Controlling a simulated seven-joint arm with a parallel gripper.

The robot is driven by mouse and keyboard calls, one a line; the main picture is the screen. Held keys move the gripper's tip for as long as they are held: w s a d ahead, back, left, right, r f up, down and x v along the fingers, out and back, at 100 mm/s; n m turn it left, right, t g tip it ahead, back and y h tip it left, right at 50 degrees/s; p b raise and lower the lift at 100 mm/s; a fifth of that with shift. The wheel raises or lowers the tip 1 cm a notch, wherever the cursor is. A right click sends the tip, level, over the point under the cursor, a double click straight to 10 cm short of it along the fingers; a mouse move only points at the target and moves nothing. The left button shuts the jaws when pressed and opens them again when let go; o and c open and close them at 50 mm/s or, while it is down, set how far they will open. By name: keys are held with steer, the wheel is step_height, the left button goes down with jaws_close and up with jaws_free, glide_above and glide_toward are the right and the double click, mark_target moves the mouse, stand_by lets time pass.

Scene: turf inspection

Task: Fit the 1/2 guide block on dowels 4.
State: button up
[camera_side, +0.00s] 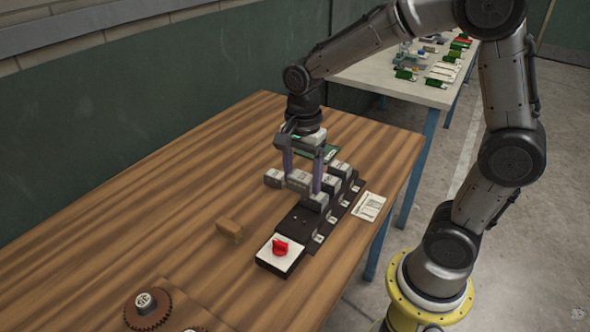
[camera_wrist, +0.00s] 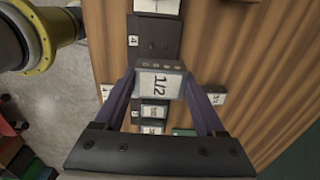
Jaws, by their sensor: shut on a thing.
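My gripper (camera_side: 302,184) is shut on the grey 1/2 guide block (camera_side: 299,180), one finger on each side. In the wrist view the block (camera_wrist: 160,83) shows its 1/2 label and a row of small holes along one edge. It appears to be held above the black board (camera_side: 283,220). The station marked 4 (camera_wrist: 133,40) is at the board's bare stretch, beside the held block in the wrist view. Small dowels (camera_side: 295,218) seem to show there, but they are too small to make out clearly.
Several other grey blocks (camera_side: 335,184) stand along the board. Another grey block (camera_side: 273,178) lies left of it. A red knob on a white plate (camera_side: 278,256) is at the board's near end. A wooden piece (camera_side: 230,229), a card (camera_side: 369,207) and a gear (camera_side: 147,309) lie around.

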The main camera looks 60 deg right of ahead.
steer(key=shift+s+a+f, duration=0.15)
steer(key=shift+a+f, duration=0.4)
steer(key=shift+a, duration=0.15)
steer(key=shift+f, duration=2.9)
steer(key=shift+f, duration=1.05)
steer(key=o, duration=1.5)
steer(key=shift+f, duration=0.1)
glide_toward(300, 180)
step_height(300, 180, down, 5)
steer(key=shift+f, duration=0.2)
